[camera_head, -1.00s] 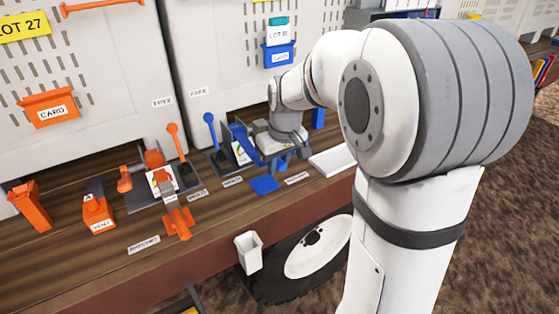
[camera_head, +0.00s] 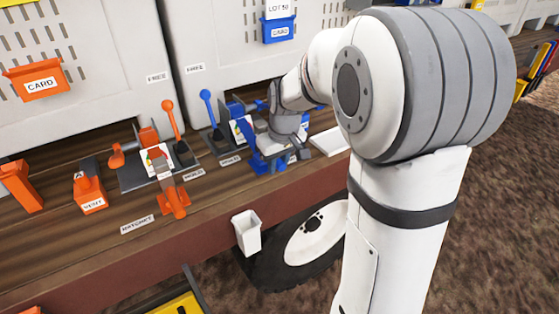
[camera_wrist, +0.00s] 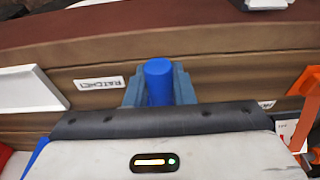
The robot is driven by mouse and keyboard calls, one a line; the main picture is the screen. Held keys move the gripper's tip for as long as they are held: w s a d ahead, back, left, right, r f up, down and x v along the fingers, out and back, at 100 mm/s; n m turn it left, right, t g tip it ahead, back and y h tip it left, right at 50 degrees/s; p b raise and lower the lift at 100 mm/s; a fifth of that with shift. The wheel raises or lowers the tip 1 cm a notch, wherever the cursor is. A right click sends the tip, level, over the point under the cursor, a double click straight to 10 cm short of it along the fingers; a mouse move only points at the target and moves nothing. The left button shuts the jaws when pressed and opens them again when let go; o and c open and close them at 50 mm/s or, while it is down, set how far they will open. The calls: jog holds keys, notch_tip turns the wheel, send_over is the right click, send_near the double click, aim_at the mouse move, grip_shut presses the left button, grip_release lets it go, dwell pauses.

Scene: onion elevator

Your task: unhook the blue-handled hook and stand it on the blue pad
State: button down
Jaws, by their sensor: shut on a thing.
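My gripper (camera_head: 284,156) is low over the wooden bench in the head view, in front of the blue station. In the wrist view its two grey-blue fingers (camera_wrist: 158,88) are shut on the blue handle (camera_wrist: 158,74), a round-topped blue cylinder. The handle stands roughly upright between the fingers; the rest of the hook is hidden below the gripper. I cannot tell whether the hook touches the pad.
A blue-knobbed lever (camera_head: 206,96) and an orange-knobbed lever (camera_head: 167,106) stand close on the left. An orange ratchet-like piece (camera_head: 172,198) is on the bench. A white tray (camera_head: 331,141) lies right of my gripper. A white bin (camera_head: 247,230) hangs at the front edge.

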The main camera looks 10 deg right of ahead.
jog(key=shift+f, duration=0.1)
jog(key=c, duration=1.1)
grip_release()
jog(key=shift+c, duration=0.2)
jog(key=r, duration=0.2)
jog(key=s+r, duration=0.1)
jog(key=r, duration=0.4)
jog(key=shift+s+d+b, duration=0.15)
jog(key=shift+d+b, duration=0.05)
jog(key=shift+b, duration=0.1)
jog(key=shift+s+r, duration=0.15)
jog(key=shift+r, duration=0.2)
jog(key=s+f+m, duration=0.1)
jog(key=s+f, duration=0.1)
jog(key=s, duration=0.8)
jog(key=s+f+m+t, duration=0.1)
jog(key=s+f+m, duration=0.1)
jog(key=s, duration=0.7)
jog(key=shift+s+m+h, duration=0.3)
jog(key=shift+s, duration=0.1)
